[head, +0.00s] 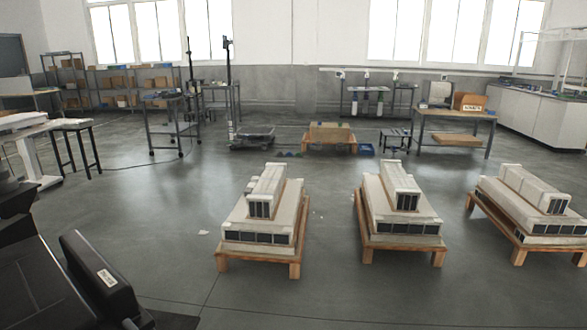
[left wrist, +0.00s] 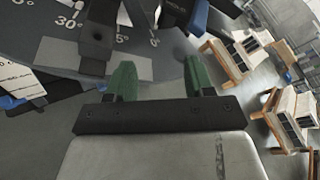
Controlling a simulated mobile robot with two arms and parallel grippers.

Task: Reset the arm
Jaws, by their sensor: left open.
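My left gripper (left wrist: 158,66) shows in the left wrist view with its two green fingers apart, and nothing is between them. Beyond the fingers is a grey disc-like surface (left wrist: 60,20) with angle markings such as 30°. My right gripper is in neither view. In the head view, a black part with a small white label fills the lower left corner; my left gripper itself does not show there.
Three low wooden pallets (head: 300,268) bear stacked pale lift columns (head: 262,225), (head: 400,215), (head: 530,210) on the grey floor. Behind stand a wooden-topped bench (head: 455,115), shelving (head: 100,75) and a small cart (head: 250,137). The floor at centre left is open.

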